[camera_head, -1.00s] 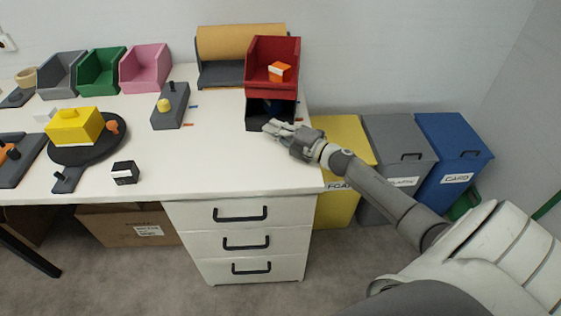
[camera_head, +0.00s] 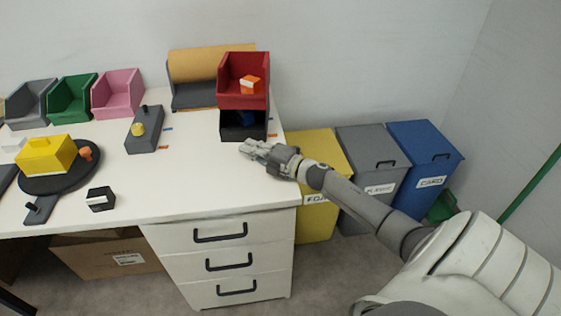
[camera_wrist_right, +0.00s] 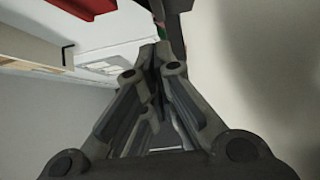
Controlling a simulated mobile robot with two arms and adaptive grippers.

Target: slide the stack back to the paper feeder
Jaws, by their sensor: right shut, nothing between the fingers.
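The stack is a red bin (camera_head: 243,96) on top of a black bin (camera_head: 232,129), at the table's back right. A small orange and white box sits in the red bin, and something blue shows in the black one. The paper feeder (camera_head: 193,96), with a brown paper roll, stands just behind and left of the stack. My right gripper (camera_head: 246,148) is shut and empty, just in front of the black bin; I cannot tell if it touches. Its closed fingers (camera_wrist_right: 160,50) fill the middle of the wrist view, with a red part at the top. My left gripper is not in view.
Pink (camera_head: 118,98), green and grey bins line the back left. A yellow box on a dark round plate and a small black box (camera_head: 100,199) lie nearer. The front right tabletop is clear.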

